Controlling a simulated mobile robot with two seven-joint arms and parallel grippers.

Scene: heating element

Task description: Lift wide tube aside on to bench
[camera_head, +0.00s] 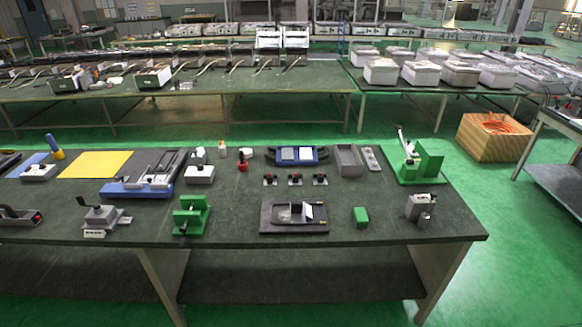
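Neither of my grippers shows in the head view. I cannot say for sure which thing is the wide tube. A small grey cylinder (424,220) stands at the front right of the near bench (350,225), against a grey block-shaped fixture (420,204). An upright blue and yellow tube-like piece (54,147) stands at the back left of the same bench. A dark tray (270,226) with light metal parts on it sits right of the middle.
Green fixtures (191,215) and (415,162), a green block (360,217), a blue-based device (145,177) and a yellow sheet (95,164) lie on the bench. Its front middle has bare patches. A wooden crate (488,148) with orange coil stands on the floor at right.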

